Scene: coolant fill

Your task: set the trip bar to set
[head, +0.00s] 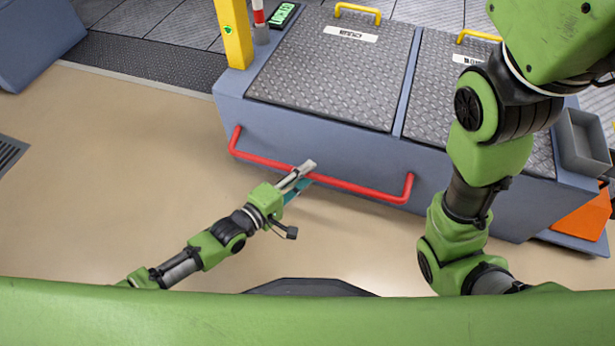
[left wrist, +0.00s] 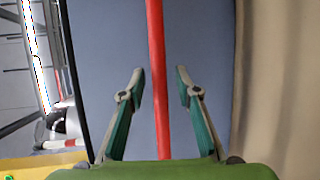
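The trip bar (head: 262,161) is a long red bar with bent ends, mounted along the front face of the blue-grey machine (head: 325,144). My left gripper (head: 304,173) is at the middle of the bar. In the left wrist view the bar (left wrist: 157,70) runs between the two fingers of the left gripper (left wrist: 160,78). The fingers are open, with a visible gap on each side of the bar. My right arm rises at the right of the head view, and its gripper does not show.
Two grey tread-plate hatches (head: 340,65) with yellow handles (head: 357,12) top the machine. A yellow post (head: 234,35) and a small green display (head: 284,15) stand at its left corner. A grey bin (head: 582,140) is at the right. The floor in front is clear.

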